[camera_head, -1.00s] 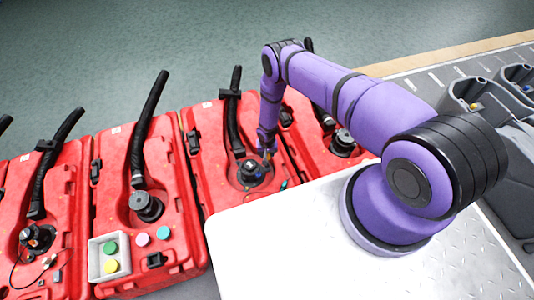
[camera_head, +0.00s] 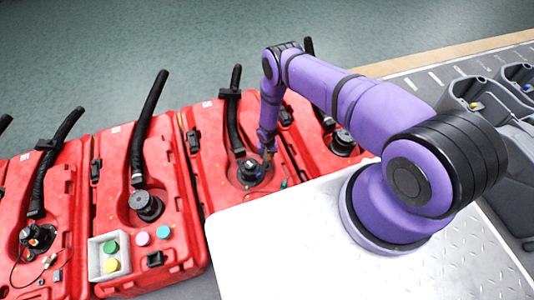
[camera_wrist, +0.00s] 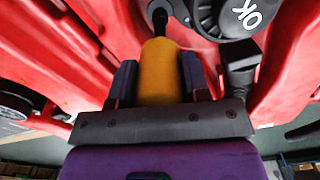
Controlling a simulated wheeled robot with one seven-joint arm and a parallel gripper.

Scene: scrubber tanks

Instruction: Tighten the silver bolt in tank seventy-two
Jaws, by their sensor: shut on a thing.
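My gripper (camera_wrist: 157,88) is shut on a yellow tool handle (camera_wrist: 158,70), one finger on each side. A dark shaft (camera_wrist: 159,17) runs from the handle toward the red tank above. In the head view my gripper (camera_head: 267,150) is low over the red tank (camera_head: 212,165) in front of it, just right of that tank's round black cap (camera_head: 250,170). The silver bolt cannot be made out in either view, so I cannot tell whether the tool tip touches it. No tank number is readable.
More red tanks with black hoses stand in a row, including one (camera_head: 175,165) at the left with a tray of green and yellow buttons (camera_head: 92,262). A white plate (camera_head: 280,250) lies under my arm base. Grey tanks (camera_head: 500,110) stand at the right. A dark part marked OK (camera_wrist: 228,17) is close to the tool.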

